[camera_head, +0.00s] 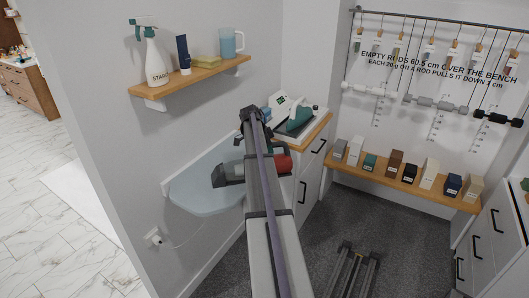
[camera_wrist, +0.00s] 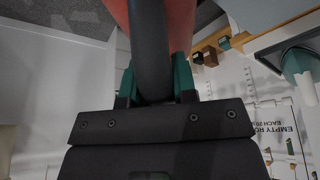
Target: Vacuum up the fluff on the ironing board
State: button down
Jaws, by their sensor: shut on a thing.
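The ironing board (camera_head: 200,196) is a pale blue-grey leaf standing out from the wall in the head view. A handheld vacuum with a red body (camera_head: 284,163) and a dark nozzle (camera_head: 229,175) is over the board's right part, nozzle pointing left. I cannot tell if the nozzle touches the board. My gripper (camera_wrist: 155,78) has its teal fingers shut on the vacuum's black handle (camera_wrist: 150,45) in the wrist view. My arm hides the vacuum's middle and part of the board. I cannot make out any fluff on the visible board.
A wall shelf (camera_head: 190,77) above the board holds a starch spray bottle (camera_head: 156,62), a blue jug (camera_head: 228,43) and small items. A cabinet (camera_head: 313,160) with an iron (camera_head: 299,119) stands right of the board. A bench (camera_head: 406,184) with several small boxes lies beyond.

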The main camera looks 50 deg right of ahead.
jog(key=w+d, duration=0.1)
jog(key=d, duration=0.7)
jog(key=shift+w, duration=0.2)
dwell(0.5)
notch_tip(320, 180, up, 6)
jog(key=p, duration=0.6)
